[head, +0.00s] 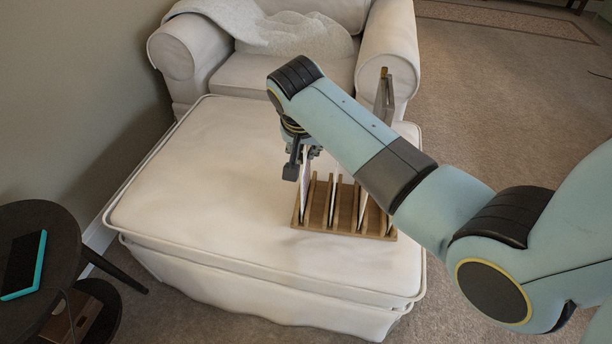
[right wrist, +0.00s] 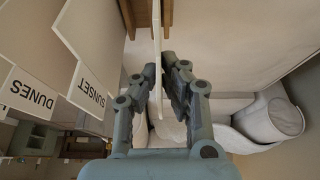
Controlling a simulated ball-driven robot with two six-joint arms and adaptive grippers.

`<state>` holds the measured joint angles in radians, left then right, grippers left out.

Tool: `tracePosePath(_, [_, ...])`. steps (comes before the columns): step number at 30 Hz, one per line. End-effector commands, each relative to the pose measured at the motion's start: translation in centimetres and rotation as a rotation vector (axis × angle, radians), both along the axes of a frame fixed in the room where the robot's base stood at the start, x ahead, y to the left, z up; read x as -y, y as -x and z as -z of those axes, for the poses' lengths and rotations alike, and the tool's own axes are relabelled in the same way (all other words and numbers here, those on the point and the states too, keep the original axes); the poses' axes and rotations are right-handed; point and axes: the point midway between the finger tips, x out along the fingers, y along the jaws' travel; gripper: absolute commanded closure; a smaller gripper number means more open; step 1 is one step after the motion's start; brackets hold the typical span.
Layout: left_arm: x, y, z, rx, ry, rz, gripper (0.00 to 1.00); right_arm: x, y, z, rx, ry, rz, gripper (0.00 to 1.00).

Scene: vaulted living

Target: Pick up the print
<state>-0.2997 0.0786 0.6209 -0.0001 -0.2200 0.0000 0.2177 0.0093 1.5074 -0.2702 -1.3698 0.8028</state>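A wooden slotted rack (head: 345,222) stands on a cream ottoman, with several thin prints upright in it. The leftmost print (head: 306,185) stands in the rack's left end, seen nearly edge-on. My right gripper (head: 305,156) is at its top edge. In the right wrist view that print is a thin pale strip (right wrist: 157,30) running between the fingers of my right gripper (right wrist: 161,75), which are closed in on its two sides. Its face and label are hidden. Neighbouring prints labelled SUNSET (right wrist: 82,65) and DUNES (right wrist: 22,95) show at the left. My left gripper is out of view.
The cream ottoman (head: 190,200) has bare room left of the rack. An armchair (head: 200,50) with a grey throw (head: 290,35) stands behind it. A dark round side table (head: 60,230) with a teal-edged tablet (head: 22,268) is at the lower left.

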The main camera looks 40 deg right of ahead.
Motion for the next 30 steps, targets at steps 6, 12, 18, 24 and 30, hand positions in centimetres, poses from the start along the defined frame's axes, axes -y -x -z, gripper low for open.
tracePosePath(6, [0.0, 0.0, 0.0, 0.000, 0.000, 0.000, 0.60, 0.0, 0.0, 0.0, 0.000, 0.000, 0.000, 1.00])
tracePosePath(12, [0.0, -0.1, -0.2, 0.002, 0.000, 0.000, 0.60, 0.0, 0.0, -0.5, 0.001, 0.000, 0.000, 1.00])
tracePosePath(18, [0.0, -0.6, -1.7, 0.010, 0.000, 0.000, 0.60, 0.0, -0.1, -4.3, 0.006, 0.000, 0.000, 1.00])
tracePosePath(24, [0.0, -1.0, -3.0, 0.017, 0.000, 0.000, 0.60, 0.0, -0.1, -8.3, 0.004, 0.000, 0.001, 1.00])
tracePosePath(30, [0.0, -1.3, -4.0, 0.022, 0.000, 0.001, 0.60, 0.0, -0.1, -10.6, 0.001, 0.000, 0.000, 1.00])
